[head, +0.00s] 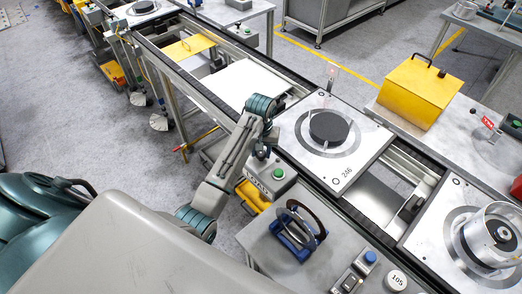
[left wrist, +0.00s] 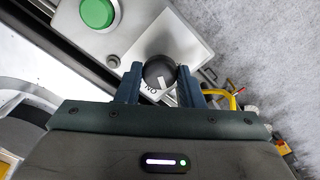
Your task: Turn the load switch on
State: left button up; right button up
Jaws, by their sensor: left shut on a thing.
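The load switch is a black round knob (left wrist: 160,72) with a white pointer line, set on a pale control box (left wrist: 165,35) and seen in the left wrist view. In the head view my left gripper (head: 262,150) reaches down to the box marked "LOAD" (head: 257,184), and mostly hides the knob. My right gripper is not in view.
A green button (head: 278,173) sits on the same box, close to the knob. Behind is a conveyor with a pallet (head: 352,170) carrying a dark disc. A blue stand with discs (head: 298,230) is on the grey bench in front. A yellow box (head: 420,90) stands at the back right.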

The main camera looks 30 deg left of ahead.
pick_arm(q)
jog(key=m, duration=0.2)
jog(key=shift+m, duration=0.4)
jog(key=m, duration=0.3)
jog(key=shift+m, duration=0.4)
jog(key=o, duration=1)
